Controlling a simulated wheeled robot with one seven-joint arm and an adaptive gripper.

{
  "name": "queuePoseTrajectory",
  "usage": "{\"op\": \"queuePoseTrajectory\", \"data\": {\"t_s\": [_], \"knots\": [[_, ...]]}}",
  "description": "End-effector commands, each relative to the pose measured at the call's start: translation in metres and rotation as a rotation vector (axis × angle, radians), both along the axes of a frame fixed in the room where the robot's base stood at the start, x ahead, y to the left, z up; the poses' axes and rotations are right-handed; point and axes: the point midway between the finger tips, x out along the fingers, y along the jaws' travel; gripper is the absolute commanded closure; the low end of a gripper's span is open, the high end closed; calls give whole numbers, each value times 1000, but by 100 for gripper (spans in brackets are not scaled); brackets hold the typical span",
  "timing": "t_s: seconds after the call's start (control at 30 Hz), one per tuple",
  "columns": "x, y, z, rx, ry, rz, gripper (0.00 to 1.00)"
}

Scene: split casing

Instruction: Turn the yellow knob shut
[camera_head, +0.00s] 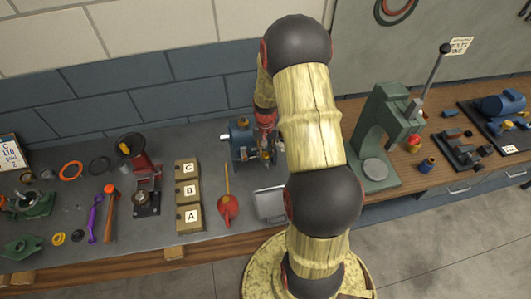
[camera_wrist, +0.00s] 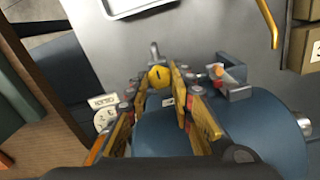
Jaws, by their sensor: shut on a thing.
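The yellow knob (camera_wrist: 158,76) shows in the wrist view between the fingertips of my gripper (camera_wrist: 160,88), with a dark mark on its face. The gripper is shut on the knob, one finger on each side. The knob is at the blue casing (camera_wrist: 155,132), which lies under the fingers and is partly hidden by them. In the head view the blue casing (camera_head: 240,138) stands on the grey bench, left of my arm. My arm hides part of it there, and the knob is too small to make out for sure.
A white tag with lettering (camera_wrist: 104,101) and a clamp-like fitting (camera_wrist: 232,82) are close to the fingers. Lettered boxes (camera_head: 188,191), a red oil can (camera_head: 228,208) and a metal tray (camera_head: 270,204) are nearby. A green press (camera_head: 365,140) stands right of my arm.

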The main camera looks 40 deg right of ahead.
Motion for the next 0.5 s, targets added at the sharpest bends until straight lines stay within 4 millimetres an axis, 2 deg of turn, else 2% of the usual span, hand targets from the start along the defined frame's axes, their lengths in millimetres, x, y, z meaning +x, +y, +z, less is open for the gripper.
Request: {"op": "queuePoseTrajectory", "data": {"t_s": [0.23, 0.27, 0.5], "knots": [[0, 0, 0, 1, 1, -1, 100], [0, 0, 0, 1, 1, -1, 76], [0, 0, 0, 1, 1, 0, 62]]}}
